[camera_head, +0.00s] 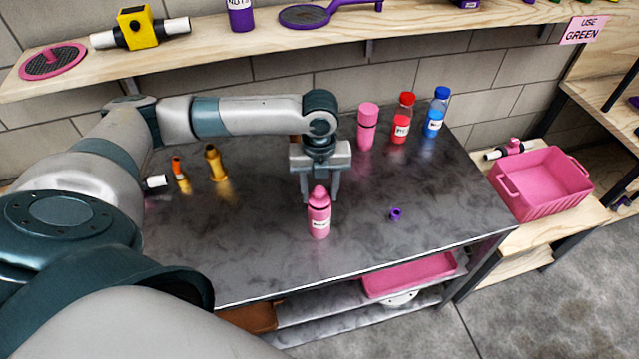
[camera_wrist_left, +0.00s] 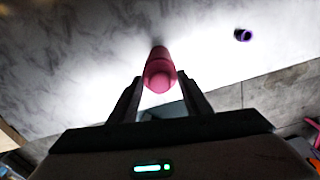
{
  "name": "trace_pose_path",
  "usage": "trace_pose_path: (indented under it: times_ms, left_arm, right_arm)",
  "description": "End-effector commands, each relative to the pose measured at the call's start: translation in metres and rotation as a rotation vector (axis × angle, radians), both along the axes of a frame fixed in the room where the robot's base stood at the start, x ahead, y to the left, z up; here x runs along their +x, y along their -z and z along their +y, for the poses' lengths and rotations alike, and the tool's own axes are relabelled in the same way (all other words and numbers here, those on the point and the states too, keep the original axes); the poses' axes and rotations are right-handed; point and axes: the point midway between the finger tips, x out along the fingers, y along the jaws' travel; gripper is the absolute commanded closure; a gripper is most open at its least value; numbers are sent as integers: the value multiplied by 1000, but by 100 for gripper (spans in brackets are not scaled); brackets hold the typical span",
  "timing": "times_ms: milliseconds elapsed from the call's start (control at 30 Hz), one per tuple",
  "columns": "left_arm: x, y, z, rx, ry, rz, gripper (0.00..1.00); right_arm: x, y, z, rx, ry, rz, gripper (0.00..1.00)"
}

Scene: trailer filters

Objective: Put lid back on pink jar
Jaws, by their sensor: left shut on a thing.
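The pink jar (camera_head: 319,224) stands upright on the dark metal table (camera_head: 270,262), with a white label on its front. A rounded pink lid (camera_head: 319,194) is at the top of the jar; I cannot tell whether it is seated or just above the rim. My left gripper (camera_head: 319,190) comes from behind the jar and is shut on the lid. In the left wrist view, the lid (camera_wrist_left: 160,77) shows between the two fingers (camera_wrist_left: 159,92), hiding part of the jar behind it. My right gripper is not in view.
A pink bottle (camera_head: 367,128), a red bottle (camera_head: 401,119) and a blue bottle (camera_head: 436,113) stand at the table's back right. A small purple ring (camera_head: 395,214) lies right of the jar. Brass nozzles (camera_head: 215,162) stand left. A pink crate (camera_head: 535,205) is far right. The front is clear.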

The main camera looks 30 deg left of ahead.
Motion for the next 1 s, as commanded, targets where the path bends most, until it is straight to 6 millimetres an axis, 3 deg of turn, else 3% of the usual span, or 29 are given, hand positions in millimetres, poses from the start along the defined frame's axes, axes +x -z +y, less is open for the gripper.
trace_pose_path:
  times_ms: [667,700,767,1000]
  left_arm:
    - [0,0,0,0,0,0,77]
    - [0,0,0,0,0,0,51]
    - [0,0,0,0,0,0,37]
    - [0,0,0,0,0,0,32]
  right_arm:
    - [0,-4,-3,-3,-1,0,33]
    - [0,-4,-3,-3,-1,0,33]
    - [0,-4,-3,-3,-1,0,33]
    - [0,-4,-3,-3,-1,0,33]
